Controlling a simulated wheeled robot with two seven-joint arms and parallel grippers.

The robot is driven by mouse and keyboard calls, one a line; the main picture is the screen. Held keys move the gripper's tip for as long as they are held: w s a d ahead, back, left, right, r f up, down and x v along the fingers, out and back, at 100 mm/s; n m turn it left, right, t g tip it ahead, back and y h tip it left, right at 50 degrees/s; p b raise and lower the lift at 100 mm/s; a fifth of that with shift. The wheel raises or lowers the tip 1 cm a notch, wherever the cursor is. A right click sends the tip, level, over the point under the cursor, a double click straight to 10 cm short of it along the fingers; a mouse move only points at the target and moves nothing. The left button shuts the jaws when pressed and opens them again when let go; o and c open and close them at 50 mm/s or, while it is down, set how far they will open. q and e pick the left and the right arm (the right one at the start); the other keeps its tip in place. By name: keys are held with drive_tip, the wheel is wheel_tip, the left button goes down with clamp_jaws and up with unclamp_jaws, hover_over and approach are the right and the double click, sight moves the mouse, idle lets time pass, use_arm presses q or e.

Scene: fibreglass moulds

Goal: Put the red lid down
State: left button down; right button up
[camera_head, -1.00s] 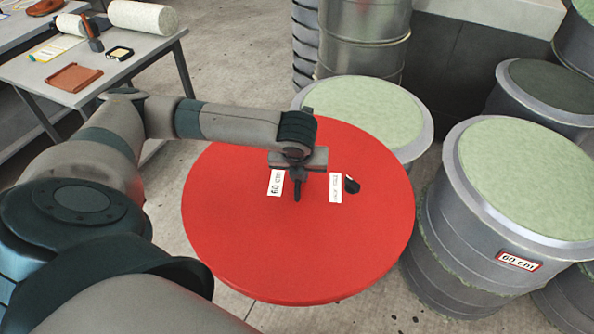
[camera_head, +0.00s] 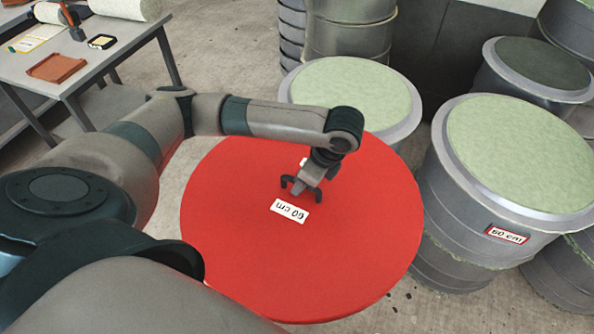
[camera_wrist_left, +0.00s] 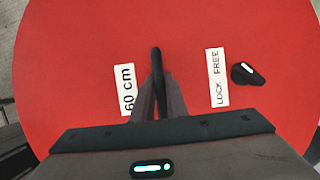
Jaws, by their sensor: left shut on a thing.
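The red lid (camera_head: 250,255) is a large round disc in the middle of the head view, its top facing up. A white "60 cm" label (camera_head: 289,211) lies on it. My left gripper (camera_head: 301,190) is at the lid's centre, shut on its dark handle, which shows between the fingers in the left wrist view (camera_wrist_left: 156,65). That view also shows a "LOCK FREE" label (camera_wrist_left: 217,77) and a black knob (camera_wrist_left: 248,74) right of the handle; the head view mostly hides both behind the gripper. What lies under the lid is hidden. My right gripper is not in view.
A grey drum with a pale green top (camera_head: 352,92) stands just behind the lid. More drums stand behind. A worktable (camera_head: 95,75) is at the upper left, with bare concrete floor between.

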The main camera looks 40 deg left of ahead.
sight(318, 226)
use_arm(q)
drive_tip(key=d+n, duration=0.1)
drive_tip(key=n, duration=0.1)
drive_tip(key=s+d+n+g, duration=0.1)
drive_tip(key=n, duration=0.1)
drive_tip(key=d+n+h, duration=0.1)
drive_tip(key=n, duration=0.1)
drive_tip(key=shift+s+d+f+g, duration=0.1)
drive_tip(key=shift+s+f+g, duration=0.1)
drive_tip(key=shift+s+g, duration=0.2)
drive_tip(key=d+n, duration=0.1)
drive_tip(key=n, duration=0.1)
drive_tip(key=s+d+n+h, duration=0.1)
drive_tip(key=d+n+g, duration=0.1)
drive_tip(key=n, duration=0.1)
drive_tip(key=shift+s+f+n+h, duration=0.25)
drive_tip(key=shift+s+n+h, duration=0.05)
drive_tip(key=shift+s, duration=0.05)
drive_tip(key=d+n+h, duration=0.1)
drive_tip(key=n, duration=0.1)
drive_tip(key=s+d+n, duration=0.1)
drive_tip(key=n, duration=0.2)
drive_tip(key=shift+s+d+f+g+h, duration=0.1)
drive_tip(key=shift+d+g+h, duration=0.1)
drive_tip(key=shift+g+h, duration=0.2)
drive_tip(key=shift+s, duration=0.1)
